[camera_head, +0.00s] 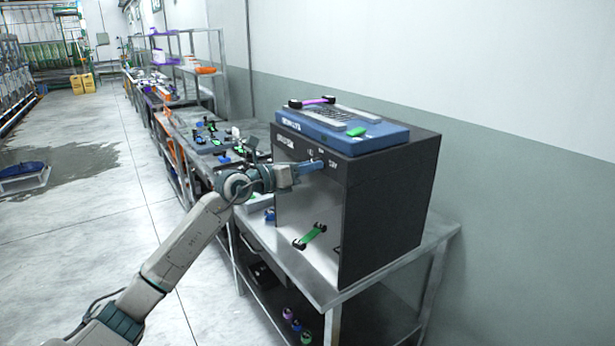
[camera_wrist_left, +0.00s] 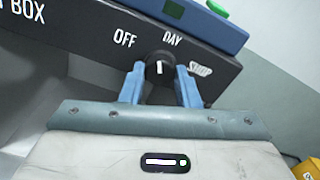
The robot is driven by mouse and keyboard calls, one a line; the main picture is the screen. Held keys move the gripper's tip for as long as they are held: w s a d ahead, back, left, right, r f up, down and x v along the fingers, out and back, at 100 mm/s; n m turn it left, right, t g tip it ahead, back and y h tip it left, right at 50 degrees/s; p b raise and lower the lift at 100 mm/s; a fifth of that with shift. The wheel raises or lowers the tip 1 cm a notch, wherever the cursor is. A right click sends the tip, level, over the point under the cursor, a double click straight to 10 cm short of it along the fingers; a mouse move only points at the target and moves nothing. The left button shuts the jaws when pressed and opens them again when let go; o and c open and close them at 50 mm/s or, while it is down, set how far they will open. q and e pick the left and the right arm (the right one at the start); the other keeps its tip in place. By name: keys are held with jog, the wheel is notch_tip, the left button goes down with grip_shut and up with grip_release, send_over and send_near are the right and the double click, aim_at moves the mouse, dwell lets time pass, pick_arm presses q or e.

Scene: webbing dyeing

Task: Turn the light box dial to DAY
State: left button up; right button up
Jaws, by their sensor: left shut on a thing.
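The light box (camera_head: 388,205) is a dark box on a metal table, with its open front facing left. Its dial (camera_wrist_left: 158,68) is a black round knob with a white mark, under the OFF and DAY labels and left of SHOP in the left wrist view. The mark points roughly upward, between OFF and DAY; I cannot tell that it lines up exactly with DAY. My left gripper (camera_head: 318,166) is at the box's upper front panel. Its blue fingers (camera_wrist_left: 161,88) are shut on the dial from both sides. In the head view the fingers mostly hide the dial.
A blue case (camera_head: 345,138) with a purple-handled item (camera_head: 312,101) lies on the box. A green item with black ends (camera_head: 310,236) is in the box's opening. The metal table (camera_head: 440,232) runs along the wall.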

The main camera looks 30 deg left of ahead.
pick_arm(q)
jog(key=m+b, duration=0.5)
dwell(0.3)
jog(key=shift+r, duration=0.1)
dwell(0.3)
jog(key=o, duration=1)
jog(key=shift+s, duration=0.1)
